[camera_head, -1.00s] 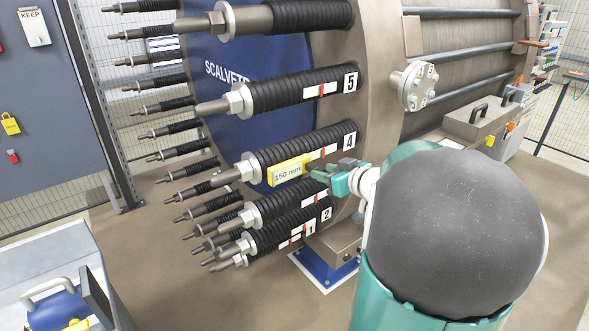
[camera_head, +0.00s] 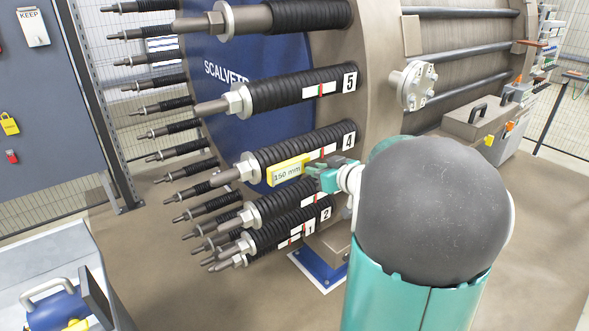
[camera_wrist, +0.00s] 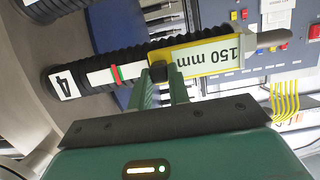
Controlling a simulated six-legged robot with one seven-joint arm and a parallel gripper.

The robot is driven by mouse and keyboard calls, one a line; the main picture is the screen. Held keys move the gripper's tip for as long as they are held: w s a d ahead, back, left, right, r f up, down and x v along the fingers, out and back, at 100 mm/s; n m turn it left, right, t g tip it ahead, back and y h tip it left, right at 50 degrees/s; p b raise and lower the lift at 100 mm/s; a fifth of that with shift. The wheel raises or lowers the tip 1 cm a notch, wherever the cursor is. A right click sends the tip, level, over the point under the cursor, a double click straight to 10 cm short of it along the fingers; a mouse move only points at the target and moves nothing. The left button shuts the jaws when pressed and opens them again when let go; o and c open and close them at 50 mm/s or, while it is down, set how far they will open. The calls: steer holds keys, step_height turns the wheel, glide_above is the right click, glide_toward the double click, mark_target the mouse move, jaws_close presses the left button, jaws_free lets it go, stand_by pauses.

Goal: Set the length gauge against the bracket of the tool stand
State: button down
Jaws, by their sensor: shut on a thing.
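The length gauge (camera_head: 288,170) is a yellow block with a white label reading 150 mm. My gripper (camera_head: 317,176) is shut on its right end and holds it along the black spring sleeve numbered 4 (camera_head: 305,148). In the wrist view my green fingers (camera_wrist: 160,88) grip a black part at the end of the gauge (camera_wrist: 205,55), and the gauge overlaps the sleeve; I cannot tell whether they touch. The sleeve has a white strip with a red and green mark (camera_wrist: 117,73). I cannot make out the bracket of the tool stand in these frames.
A flanged pipe (camera_head: 415,85) juts out at upper right. A grey cart (camera_head: 45,265) with a blue case (camera_head: 55,308) stands at lower left. Open floor lies between.

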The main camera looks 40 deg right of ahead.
steer(key=shift+s, duration=1.2)
steer(key=shift+s+d, duration=0.1)
steer(key=shift+s, duration=1.9)
